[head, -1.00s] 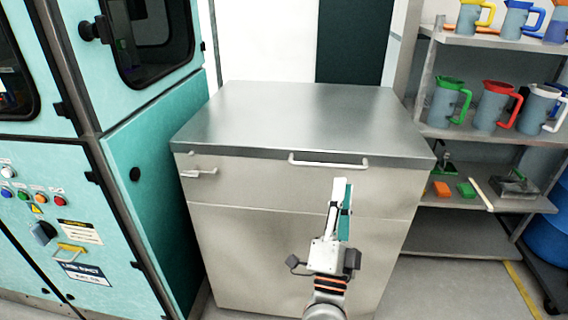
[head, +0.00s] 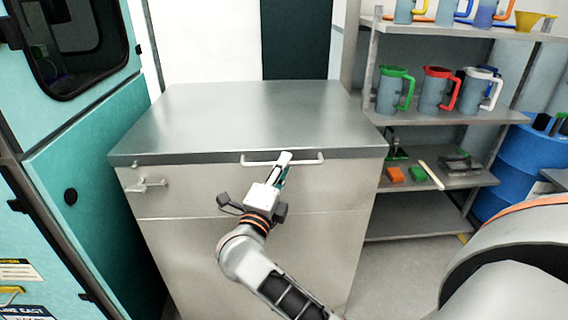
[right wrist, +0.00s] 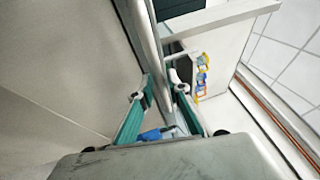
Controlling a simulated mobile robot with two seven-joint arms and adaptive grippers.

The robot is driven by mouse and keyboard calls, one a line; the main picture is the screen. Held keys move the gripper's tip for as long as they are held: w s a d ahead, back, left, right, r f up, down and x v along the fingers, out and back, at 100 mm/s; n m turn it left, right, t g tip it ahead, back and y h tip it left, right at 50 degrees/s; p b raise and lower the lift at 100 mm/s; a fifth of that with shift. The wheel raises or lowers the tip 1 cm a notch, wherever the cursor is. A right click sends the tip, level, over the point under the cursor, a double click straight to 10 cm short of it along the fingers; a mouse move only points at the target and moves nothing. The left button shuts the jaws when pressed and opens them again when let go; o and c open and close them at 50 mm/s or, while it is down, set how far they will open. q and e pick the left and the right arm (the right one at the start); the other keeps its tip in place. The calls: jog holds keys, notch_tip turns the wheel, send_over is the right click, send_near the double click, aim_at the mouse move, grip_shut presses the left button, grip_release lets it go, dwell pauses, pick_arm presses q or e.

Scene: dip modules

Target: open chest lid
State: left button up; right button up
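The chest (head: 250,230) is a pale metal cabinet with a grey steel lid (head: 240,110), and the lid is down. A pale bar handle (head: 313,160) runs along the lid's front edge. My right gripper (head: 284,160) is at the middle of this handle. In the right wrist view, its two teal fingers (right wrist: 160,95) stand apart on either side of a long metal bar, which looks like the handle. Whether they touch it is unclear. My left gripper is out of view.
A small latch handle (head: 148,184) sits at the chest's upper left front. A teal machine (head: 90,140) stands close on the left. Shelves (head: 440,114) with jugs and a blue barrel (head: 512,160) stand on the right. The lid top is bare.

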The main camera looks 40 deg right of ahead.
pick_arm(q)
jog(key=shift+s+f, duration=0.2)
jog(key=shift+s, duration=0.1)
pick_arm(e)
jog(key=shift+w+d+r, duration=0.1)
jog(key=shift+w+d, duration=0.25)
jog(key=shift+d, duration=0.1)
